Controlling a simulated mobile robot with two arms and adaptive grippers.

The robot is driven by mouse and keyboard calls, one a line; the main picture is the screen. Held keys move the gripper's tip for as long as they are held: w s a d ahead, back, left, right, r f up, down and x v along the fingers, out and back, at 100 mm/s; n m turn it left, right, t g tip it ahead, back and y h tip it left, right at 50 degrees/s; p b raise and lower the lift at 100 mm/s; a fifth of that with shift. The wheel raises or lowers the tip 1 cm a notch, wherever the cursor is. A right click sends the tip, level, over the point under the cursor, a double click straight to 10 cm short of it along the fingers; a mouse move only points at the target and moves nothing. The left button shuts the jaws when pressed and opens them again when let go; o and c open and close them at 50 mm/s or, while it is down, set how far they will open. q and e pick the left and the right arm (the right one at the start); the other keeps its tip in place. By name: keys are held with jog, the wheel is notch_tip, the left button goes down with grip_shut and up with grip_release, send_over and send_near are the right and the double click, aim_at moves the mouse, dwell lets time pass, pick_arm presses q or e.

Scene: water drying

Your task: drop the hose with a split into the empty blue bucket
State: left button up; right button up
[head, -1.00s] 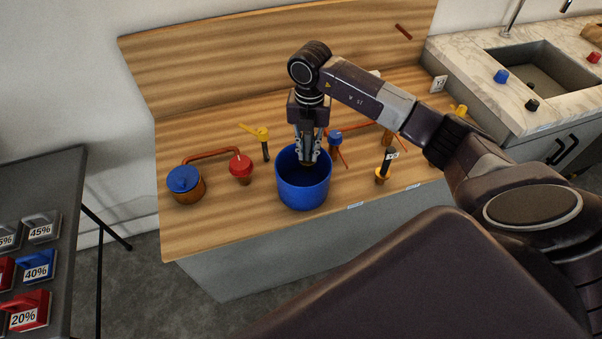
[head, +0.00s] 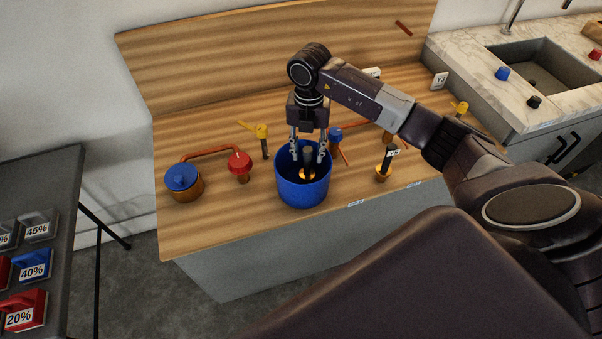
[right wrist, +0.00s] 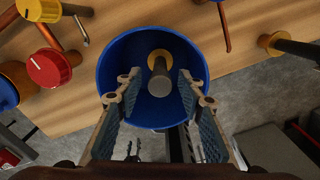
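The blue bucket (head: 302,194) stands upright near the front edge of the wooden worktop; it fills the middle of the right wrist view (right wrist: 115,57). A short dark hose (head: 308,157) with a yellow end sits inside the bucket; in the right wrist view it is a grey cylinder (right wrist: 159,78) with a yellow ring. I cannot make out a split on it. My right gripper (head: 308,150) is open over the bucket, its fingers (right wrist: 161,88) apart on either side of the hose. My left gripper is not in view.
Another dark hose with a yellow base and white tag (head: 387,163) stands right of the bucket. A red-capped pipe fitting (head: 239,164), a blue-capped one (head: 182,179) and a yellow valve (head: 262,132) are left. A sink (head: 545,75) is at the far right.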

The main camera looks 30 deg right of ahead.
notch_tip(320, 180, up, 12)
dwell(0.4)
jog(key=shift+f, duration=0.1)
